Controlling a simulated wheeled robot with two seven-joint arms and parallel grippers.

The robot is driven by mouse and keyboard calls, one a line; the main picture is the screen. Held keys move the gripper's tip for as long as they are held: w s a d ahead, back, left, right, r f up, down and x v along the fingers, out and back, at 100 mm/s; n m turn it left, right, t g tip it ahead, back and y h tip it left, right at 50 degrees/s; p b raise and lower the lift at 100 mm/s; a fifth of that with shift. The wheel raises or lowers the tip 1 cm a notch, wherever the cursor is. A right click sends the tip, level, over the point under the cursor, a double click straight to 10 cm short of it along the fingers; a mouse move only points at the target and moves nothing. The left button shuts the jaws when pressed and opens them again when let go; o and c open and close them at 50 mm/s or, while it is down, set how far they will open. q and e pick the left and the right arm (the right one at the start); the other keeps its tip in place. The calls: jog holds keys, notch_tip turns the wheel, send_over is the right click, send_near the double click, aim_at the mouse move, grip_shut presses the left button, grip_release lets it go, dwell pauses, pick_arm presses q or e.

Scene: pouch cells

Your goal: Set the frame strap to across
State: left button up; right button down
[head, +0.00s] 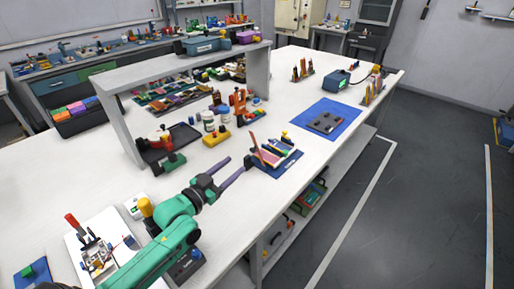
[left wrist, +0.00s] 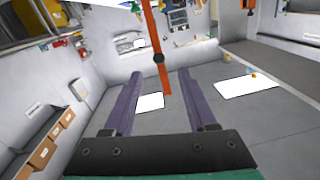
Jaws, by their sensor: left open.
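My left gripper (head: 238,161) is open, with two long purple fingers, at the left edge of a small frame (head: 276,161) on a blue mat near the table's front edge. An orange strip (head: 256,145) stands up at the frame's left side; I take it for the strap. In the left wrist view a long orange strip (left wrist: 150,27) with a dark round pivot runs almost upright, between the open fingers of my left gripper (left wrist: 160,73) as seen there. Whether they touch it I cannot tell. My right gripper is not in view.
A yellow block (head: 216,137), white jars (head: 208,121) and an orange stand (head: 238,104) stand behind the frame. A blue mat (head: 338,112) with a dark grey plate lies to the right. The white tabletop (head: 305,155) between is bare.

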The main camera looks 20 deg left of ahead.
aim_at(258, 150)
pick_arm(q)
jog(key=x, duration=1.3)
jog(key=shift+d+p, duration=0.1)
jog(key=shift+p, duration=0.25)
grip_shut()
jog(key=shift+r, duration=0.1)
dwell(0.3)
